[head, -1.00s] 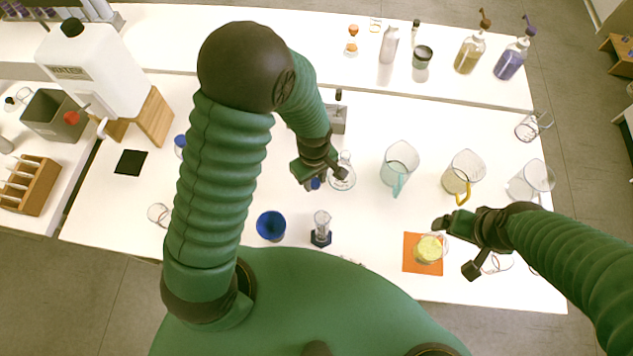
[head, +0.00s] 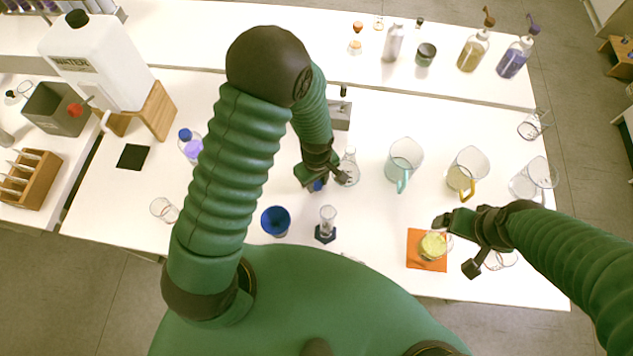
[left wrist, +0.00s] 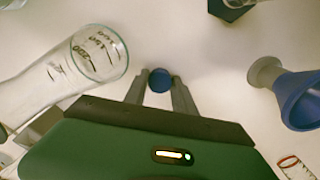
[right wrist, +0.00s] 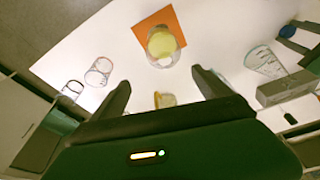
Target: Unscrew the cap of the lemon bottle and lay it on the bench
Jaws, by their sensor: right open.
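My left gripper (head: 318,182) is low over the middle of the bench. In the left wrist view its fingers press on both sides of a small round blue cap (left wrist: 160,80); no bottle body shows under the cap, and its height above the bench is unclear. A clear vessel with yellow contents (head: 433,246), which looks like the lemon bottle, stands on an orange mat (head: 414,262). No cap shows on it; it also shows in the right wrist view (right wrist: 163,43). My right gripper (head: 455,246) is open and empty beside that vessel.
A blue funnel-like cup (head: 276,221) and a small cylinder (head: 327,220) are in front. Jugs (head: 404,160) stand to the right. A blue-capped bottle with purple contents (head: 190,147) is at left.

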